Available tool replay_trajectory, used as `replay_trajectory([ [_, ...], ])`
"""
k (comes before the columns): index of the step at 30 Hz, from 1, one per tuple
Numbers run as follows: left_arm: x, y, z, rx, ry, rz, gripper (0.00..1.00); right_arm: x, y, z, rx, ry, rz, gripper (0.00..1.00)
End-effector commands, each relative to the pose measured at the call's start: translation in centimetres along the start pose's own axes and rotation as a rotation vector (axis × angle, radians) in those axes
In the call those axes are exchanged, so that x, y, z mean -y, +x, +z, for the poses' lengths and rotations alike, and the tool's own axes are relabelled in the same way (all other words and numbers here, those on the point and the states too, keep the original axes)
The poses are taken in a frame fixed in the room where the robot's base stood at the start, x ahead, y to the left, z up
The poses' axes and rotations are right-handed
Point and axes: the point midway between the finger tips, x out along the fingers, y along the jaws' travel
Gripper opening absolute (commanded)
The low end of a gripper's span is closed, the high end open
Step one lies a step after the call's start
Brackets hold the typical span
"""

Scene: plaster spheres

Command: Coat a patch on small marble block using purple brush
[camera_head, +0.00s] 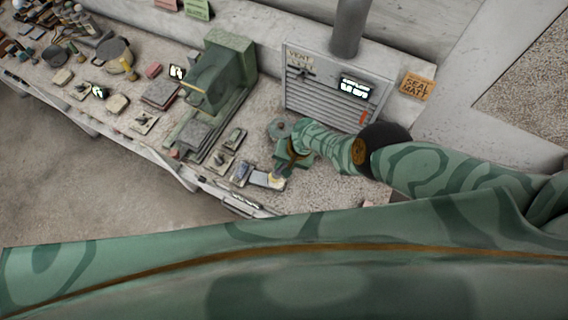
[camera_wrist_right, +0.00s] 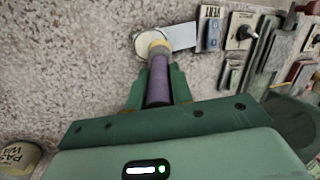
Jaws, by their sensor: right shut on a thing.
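My right gripper (camera_head: 283,166) is over the front edge of the workbench in the head view. It is shut on the purple brush (camera_wrist_right: 158,80), whose purple handle lies between the fingers in the wrist view (camera_wrist_right: 154,88). The brush's pale tip points away from the gripper at a round whitish shape with a dark rim. A pale grey-white flat block (camera_wrist_right: 182,36), apparently the small marble block, lies beside that shape. It also shows in the head view (camera_head: 262,179), next to the gripper. I cannot tell whether the bristles touch it. My left gripper is not in view.
Small tools and plates (camera_head: 222,162) lie left of the gripper. A green machine (camera_head: 232,60) and a vent box (camera_head: 325,90) stand behind. A labelled tub (camera_wrist_right: 18,158) is at lower left in the wrist view. Speckled bench right of the gripper looks mostly clear.

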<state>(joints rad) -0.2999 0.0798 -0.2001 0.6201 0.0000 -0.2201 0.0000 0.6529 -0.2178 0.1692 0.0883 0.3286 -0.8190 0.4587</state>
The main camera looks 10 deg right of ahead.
Motion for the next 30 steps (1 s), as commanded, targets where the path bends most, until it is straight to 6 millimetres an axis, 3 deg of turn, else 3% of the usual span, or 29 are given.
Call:
replay_trajectory([
  [21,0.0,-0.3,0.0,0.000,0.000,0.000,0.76,-1.4,0.0,0.0,-0.001,0.001,-0.001,0.01],
  [30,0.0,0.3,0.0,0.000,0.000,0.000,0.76,-0.2,0.3,0.0,0.000,-0.001,-0.001,0.01],
])
